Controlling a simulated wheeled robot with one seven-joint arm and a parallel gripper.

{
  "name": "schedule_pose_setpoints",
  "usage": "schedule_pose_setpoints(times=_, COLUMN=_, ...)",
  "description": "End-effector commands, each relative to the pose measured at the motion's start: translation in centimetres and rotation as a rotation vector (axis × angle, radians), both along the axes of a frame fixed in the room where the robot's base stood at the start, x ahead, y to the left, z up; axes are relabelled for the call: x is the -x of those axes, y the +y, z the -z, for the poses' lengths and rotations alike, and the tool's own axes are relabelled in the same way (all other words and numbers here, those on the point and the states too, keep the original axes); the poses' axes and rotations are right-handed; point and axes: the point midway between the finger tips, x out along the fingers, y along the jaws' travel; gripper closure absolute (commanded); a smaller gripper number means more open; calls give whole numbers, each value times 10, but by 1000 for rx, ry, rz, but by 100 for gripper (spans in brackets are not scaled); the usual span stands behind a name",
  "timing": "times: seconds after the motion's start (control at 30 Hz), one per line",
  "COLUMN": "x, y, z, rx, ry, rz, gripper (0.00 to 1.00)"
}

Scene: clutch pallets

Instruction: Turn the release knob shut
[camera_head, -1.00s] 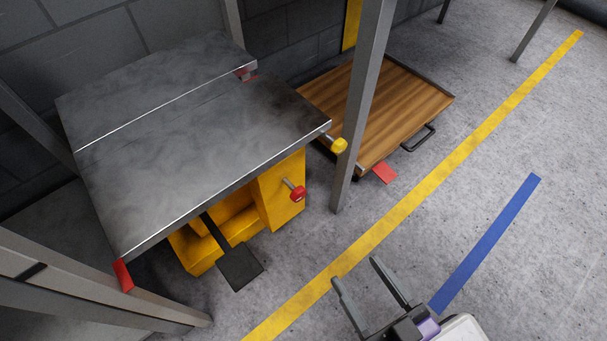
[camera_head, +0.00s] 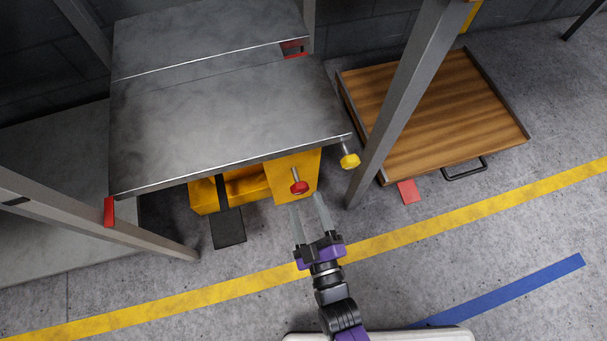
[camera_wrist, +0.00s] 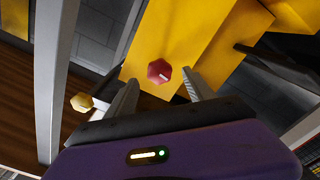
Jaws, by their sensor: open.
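A red knob (camera_head: 299,188) sticks out on a thin rod from the front of a yellow box (camera_head: 283,178) under a grey metal platform (camera_head: 230,118). A yellow knob (camera_head: 350,161) sits by the platform's right front corner. I cannot tell by marking which is the release knob. My gripper (camera_head: 306,200) is open and empty, its fingers pointing toward the red knob. In the wrist view, the red knob (camera_wrist: 159,71) appears between the fingertips (camera_wrist: 160,80), apart from both, with a pale mark on its face. The yellow knob (camera_wrist: 82,102) is left of the fingers.
A grey post (camera_head: 405,105) stands right of the yellow knob, and another crosses at left. A black pedal (camera_head: 228,227) juts out below the platform. A wooden pallet (camera_head: 450,110) with a red tab (camera_head: 408,191) lies at right. The floor in front is clear.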

Motion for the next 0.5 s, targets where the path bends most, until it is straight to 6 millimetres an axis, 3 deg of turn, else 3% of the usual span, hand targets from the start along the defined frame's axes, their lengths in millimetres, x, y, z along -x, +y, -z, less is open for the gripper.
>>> schedule_pose_setpoints(times=0.5, x=-64, y=17, z=1, rx=7, ry=-4, rz=2, gripper=38)
